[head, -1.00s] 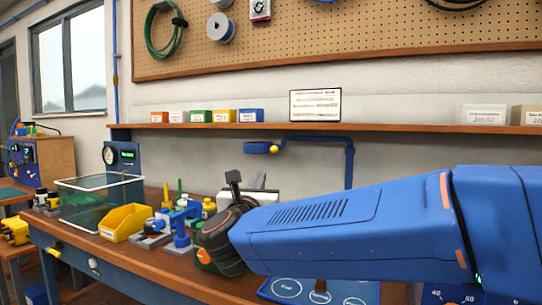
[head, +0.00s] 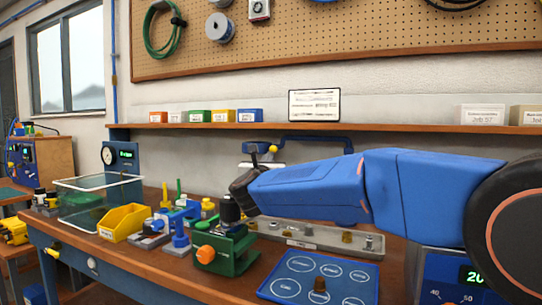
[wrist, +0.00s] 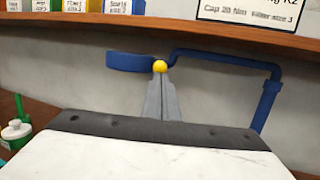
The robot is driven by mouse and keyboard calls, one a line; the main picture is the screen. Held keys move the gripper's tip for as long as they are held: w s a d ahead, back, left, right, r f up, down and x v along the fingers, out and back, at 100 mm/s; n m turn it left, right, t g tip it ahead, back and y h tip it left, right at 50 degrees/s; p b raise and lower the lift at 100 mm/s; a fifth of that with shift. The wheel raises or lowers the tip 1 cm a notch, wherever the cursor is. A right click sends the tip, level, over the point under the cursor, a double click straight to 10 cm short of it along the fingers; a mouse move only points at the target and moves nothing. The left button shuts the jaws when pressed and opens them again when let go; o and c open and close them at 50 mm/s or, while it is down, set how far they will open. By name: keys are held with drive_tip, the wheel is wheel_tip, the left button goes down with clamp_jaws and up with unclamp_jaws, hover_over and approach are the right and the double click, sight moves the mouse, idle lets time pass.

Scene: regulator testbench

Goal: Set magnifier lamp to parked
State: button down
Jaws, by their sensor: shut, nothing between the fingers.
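The magnifier lamp is a blue ring-like head (head: 254,147) on a bent blue arm (head: 315,139), against the wall below the shelf. A small yellow knob (head: 273,149) sits at the right of the head. In the wrist view the lamp head (wrist: 130,61), yellow knob (wrist: 160,66) and arm (wrist: 225,55) show clearly. My gripper (wrist: 161,76) is shut and empty, its fingertips in line with the knob and just below it in that view. I cannot tell whether they touch. In the head view my gripper (head: 267,160) is partly hidden behind my wrist.
The wooden shelf (head: 400,129) runs above the lamp. Below my arm stand a green vise-like fixture (head: 228,252), a blue mat with circles (head: 290,293) and a grey tray (head: 322,236) of small parts. A yellow bin (head: 124,222) stands left.

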drive_tip(key=shift+x, duration=1.9)
drive_tip(key=shift+x, duration=1.15)
drive_tip(key=shift+a, duration=0.1)
